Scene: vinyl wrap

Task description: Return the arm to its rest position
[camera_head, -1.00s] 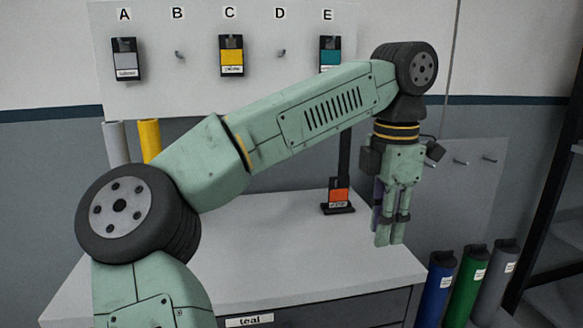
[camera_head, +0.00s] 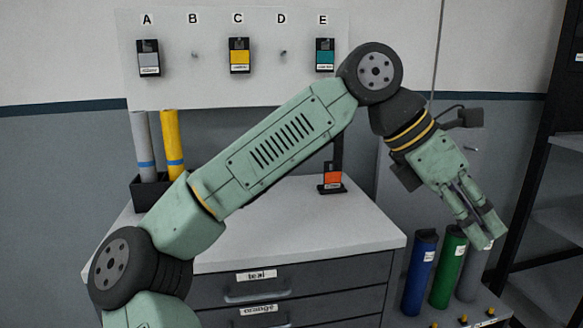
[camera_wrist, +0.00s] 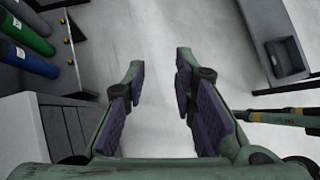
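My gripper (camera_head: 487,236) hangs tilted down to the right at the end of my green arm, to the right of the cabinet (camera_head: 290,235) in the head view. In the wrist view my gripper (camera_wrist: 160,85) has its two purple-padded fingers apart, with bare floor between them. It is open and holds nothing. My arm is raised and bent, with its wrist joint in front of the wall to the right of the label board.
The board (camera_head: 260,85) has pegs A to E, with samples on A, C and E. Blue (camera_head: 420,275) and green (camera_head: 449,268) rolls stand below my gripper. A dark shelf rack (camera_head: 550,170) is at the right edge.

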